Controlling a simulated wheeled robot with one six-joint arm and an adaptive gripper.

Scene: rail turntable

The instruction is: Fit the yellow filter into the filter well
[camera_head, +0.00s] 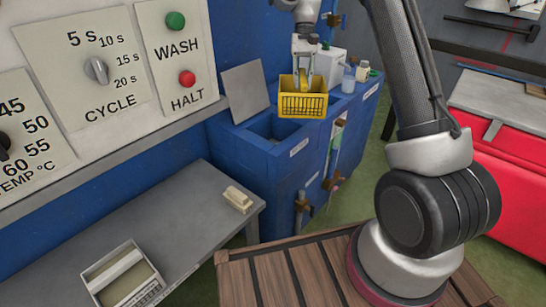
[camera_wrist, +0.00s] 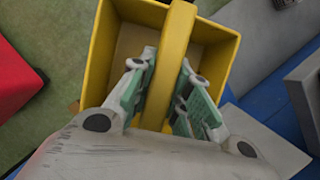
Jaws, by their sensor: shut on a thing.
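My gripper (camera_head: 305,62) is shut on the bar handle of the yellow filter (camera_head: 303,104), a basket with a slotted front. In the wrist view the fingers of my gripper (camera_wrist: 160,95) stand on either side of the handle, and the open inside of the yellow filter (camera_wrist: 222,48) shows. The filter hangs upright in the air, over or behind the far right part of the filter well in the head view; its exact height is unclear. The filter well (camera_head: 270,128) is a rectangular opening in the blue cabinet's top, partly hidden by the filter.
A grey lid (camera_head: 245,91) stands raised at the well's left. A white box (camera_head: 331,65) and small bottles (camera_head: 362,71) stand behind on the blue cabinet (camera_head: 245,155). A grey bench (camera_head: 175,215) holds a tray (camera_head: 122,275) and a cream block (camera_head: 238,199). A red cabinet (camera_head: 505,165) is at right.

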